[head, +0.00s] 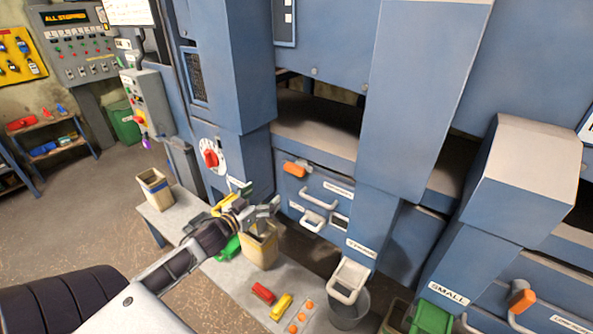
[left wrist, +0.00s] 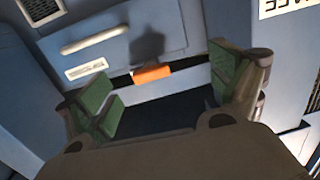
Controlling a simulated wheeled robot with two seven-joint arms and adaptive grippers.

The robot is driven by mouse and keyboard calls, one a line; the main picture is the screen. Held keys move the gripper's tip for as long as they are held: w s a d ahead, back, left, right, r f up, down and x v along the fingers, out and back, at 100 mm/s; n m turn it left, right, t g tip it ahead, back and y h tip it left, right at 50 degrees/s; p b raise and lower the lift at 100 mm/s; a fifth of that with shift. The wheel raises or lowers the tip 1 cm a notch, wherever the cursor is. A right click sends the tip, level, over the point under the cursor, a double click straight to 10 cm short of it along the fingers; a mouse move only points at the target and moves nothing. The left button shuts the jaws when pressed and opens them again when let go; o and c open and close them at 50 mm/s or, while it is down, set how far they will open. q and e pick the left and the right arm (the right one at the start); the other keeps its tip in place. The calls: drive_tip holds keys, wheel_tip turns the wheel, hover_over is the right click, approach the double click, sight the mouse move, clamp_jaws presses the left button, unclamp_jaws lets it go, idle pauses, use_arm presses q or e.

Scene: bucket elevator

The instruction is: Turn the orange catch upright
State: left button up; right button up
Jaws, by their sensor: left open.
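The orange catch (head: 296,168) sits at the top left of a blue door panel (head: 330,186) and lies nearly sideways in the head view. In the left wrist view, the orange catch (left wrist: 152,74) shows beyond the gap between my green-padded fingers, near the panel's edge. My left gripper (head: 262,207) is open and empty, below and to the left of the catch in the head view, apart from it. It also shows in the left wrist view (left wrist: 165,92) with its fingers spread wide. My right gripper is not in view.
A second orange catch (head: 522,298) is on the panel at the far right. Below my left gripper, a bench (head: 235,278) holds a tan bucket (head: 262,250) and red and yellow items. A grey bucket (head: 349,310) stands under a chute. A red rotary switch (head: 210,157) is to the left.

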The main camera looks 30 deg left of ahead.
use_arm(q)
drive_tip(key=shift+m+t+h, duration=0.3)
drive_tip(key=shift+t+h, duration=0.1)
drive_tip(key=d+r, duration=0.1)
drive_tip(key=r, duration=0.2)
drive_tip(key=d+r, duration=0.1)
drive_tip(key=shift+d+r, duration=0.25)
drive_tip(key=shift+d, duration=0.05)
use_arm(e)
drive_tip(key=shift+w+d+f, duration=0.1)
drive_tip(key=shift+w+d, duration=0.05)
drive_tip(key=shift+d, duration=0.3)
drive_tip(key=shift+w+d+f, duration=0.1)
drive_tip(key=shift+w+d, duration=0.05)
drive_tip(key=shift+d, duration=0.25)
use_arm(q)
drive_tip(key=shift+w, duration=0.1)
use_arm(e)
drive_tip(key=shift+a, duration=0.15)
